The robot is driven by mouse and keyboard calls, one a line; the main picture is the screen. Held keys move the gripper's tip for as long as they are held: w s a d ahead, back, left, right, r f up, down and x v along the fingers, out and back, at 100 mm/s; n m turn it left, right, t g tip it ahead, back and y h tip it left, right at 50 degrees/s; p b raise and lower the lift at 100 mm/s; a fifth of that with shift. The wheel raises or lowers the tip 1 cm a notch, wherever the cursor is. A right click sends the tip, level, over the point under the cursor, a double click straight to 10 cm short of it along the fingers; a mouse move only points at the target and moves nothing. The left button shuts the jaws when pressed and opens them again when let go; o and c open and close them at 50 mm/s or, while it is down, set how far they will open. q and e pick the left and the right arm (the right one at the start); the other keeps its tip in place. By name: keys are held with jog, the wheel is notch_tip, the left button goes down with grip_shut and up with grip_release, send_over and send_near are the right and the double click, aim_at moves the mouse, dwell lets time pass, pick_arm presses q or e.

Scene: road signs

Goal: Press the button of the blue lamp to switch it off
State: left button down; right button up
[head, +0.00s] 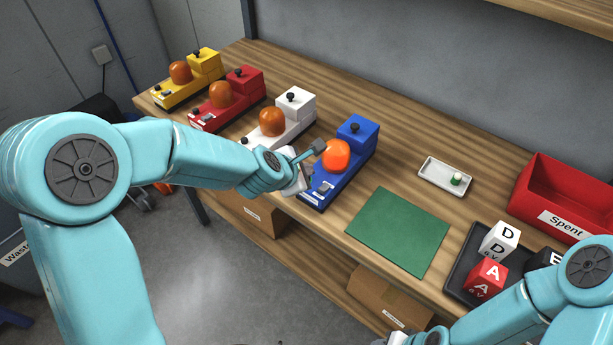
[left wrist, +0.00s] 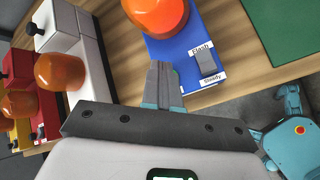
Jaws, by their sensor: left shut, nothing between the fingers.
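The blue lamp (head: 343,180) stands on the bench, its orange dome (head: 336,154) brighter than the other domes. A black knob (head: 355,127) tops its raised rear box. In the left wrist view, a grey switch (left wrist: 205,64) lies between labels "Flash" and "Steady" on the blue base (left wrist: 180,52). My left gripper (head: 316,148) is shut and empty at the lamp's left side. Its fingertips (left wrist: 161,68) appear over the front part of the base, left of the switch; contact cannot be told. My right gripper's fingers are out of frame.
White (head: 296,104), red (head: 243,83) and yellow (head: 205,62) lamps stand in a row to the left. A green mat (head: 398,230) lies right of the blue lamp. A small white tray (head: 445,176), a red bin (head: 565,190) and lettered blocks (head: 487,277) are farther right.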

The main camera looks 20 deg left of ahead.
pick_arm(q)
jog(key=shift+f, duration=0.15)
dwell(0.3)
jog(key=shift+r+p, duration=0.35)
jog(key=shift+r, duration=0.3)
jog(key=shift+r, duration=0.1)
notch_tip(320, 180, up, 6)
jog(key=p, duration=0.5)
jog(key=shift+p, duration=0.3)
jog(key=shift+w, duration=0.1)
jog(key=shift+s, duration=0.2)
